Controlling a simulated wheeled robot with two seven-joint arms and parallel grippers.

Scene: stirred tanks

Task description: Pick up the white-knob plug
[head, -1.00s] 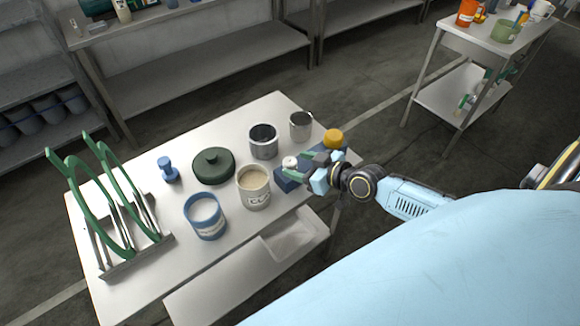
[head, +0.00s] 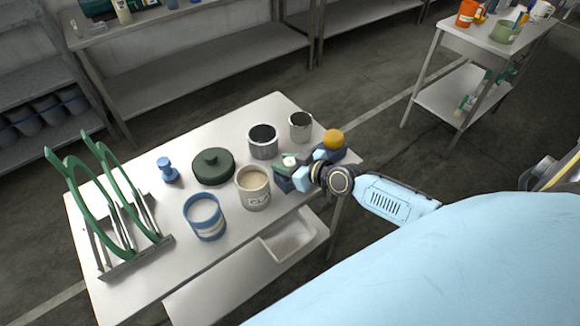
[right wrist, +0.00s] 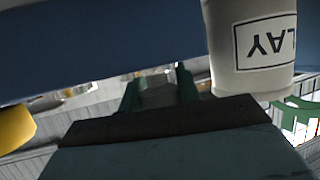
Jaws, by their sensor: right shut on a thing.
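The white-knob plug (head: 290,160) is at the right end of the near table, in the dark blue block (head: 283,184); its lower part is hidden. My right gripper (head: 287,168) is shut on the plug at the knob, its green fingers around it. In the right wrist view the fingers (right wrist: 160,92) close on a pale grey shape, and the blue block (right wrist: 100,45) fills the top. A plug with an orange-yellow knob (head: 334,138) stands just beyond, at the block's far end. My left gripper is not in view.
A clay-labelled pot (head: 253,188) stands close left of the gripper.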

